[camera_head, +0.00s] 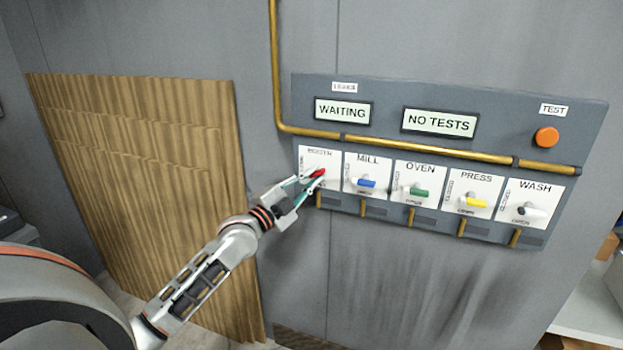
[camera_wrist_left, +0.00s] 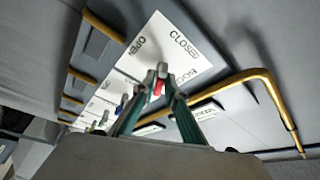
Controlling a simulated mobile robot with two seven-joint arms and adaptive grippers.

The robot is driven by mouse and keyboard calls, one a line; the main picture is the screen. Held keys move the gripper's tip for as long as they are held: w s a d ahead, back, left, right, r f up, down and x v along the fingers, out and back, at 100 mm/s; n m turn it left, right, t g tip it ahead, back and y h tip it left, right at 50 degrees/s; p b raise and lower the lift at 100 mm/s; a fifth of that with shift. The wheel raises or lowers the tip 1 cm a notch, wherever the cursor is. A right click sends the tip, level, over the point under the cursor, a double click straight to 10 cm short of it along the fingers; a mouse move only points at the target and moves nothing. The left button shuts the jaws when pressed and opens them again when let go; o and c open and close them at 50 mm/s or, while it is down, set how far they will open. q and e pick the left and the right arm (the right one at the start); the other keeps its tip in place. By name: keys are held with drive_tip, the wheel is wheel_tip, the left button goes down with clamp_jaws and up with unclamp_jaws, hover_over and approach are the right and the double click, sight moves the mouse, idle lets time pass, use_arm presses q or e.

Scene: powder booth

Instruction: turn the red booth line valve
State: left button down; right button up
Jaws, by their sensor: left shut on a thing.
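The red booth line valve handle (camera_head: 318,174) is on the BOOTH plate (camera_head: 313,157), the leftmost in the row on the grey panel. My left gripper (camera_head: 313,179) is at this handle, with its fingers shut on it. In the left wrist view the red handle (camera_wrist_left: 158,88) shows between the two fingertips (camera_wrist_left: 160,77). The plate (camera_wrist_left: 172,55) carries the words CLOSED and OPEN there. The fingers hide part of the handle and plate in the head view. My right gripper is not in view.
A brass pipe (camera_head: 276,70) runs down and along the panel. Displays read WAITING (camera_head: 342,110) and NO TESTS (camera_head: 439,122). An orange TEST button (camera_head: 546,137) is at right.

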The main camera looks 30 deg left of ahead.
use_arm(q)
drive_tip(key=shift+d+n+t+y+p, duration=0.1)
drive_tip(key=shift+n+t+y+p, duration=0.3)
drive_tip(key=shift+n, duration=1.4)
drive_tip(key=n+t+y+p, duration=0.1)
drive_tip(key=n, duration=0.2)
drive_tip(key=shift+n+y+p, duration=0.3)
drive_tip(key=shift+y+p, duration=0.1)
drive_tip(key=shift+d+n+y, duration=0.1)
drive_tip(key=shift+n+y, duration=0.3)
drive_tip(key=shift+n, duration=0.3)
drive_tip(key=n+y+p, duration=0.1)
drive_tip(key=n, duration=0.1)
drive_tip(key=n+y+p, duration=0.1)
drive_tip(key=n, duration=0.2)
drive_tip(key=n+y+p, duration=0.1)
drive_tip(key=n, duration=0.1)
drive_tip(key=shift+d+f+n+y+p, duration=0.1)
drive_tip(key=shift+f+n+y+p, duration=0.15)
drive_tip(key=shift+n+y+p, duration=0.15)
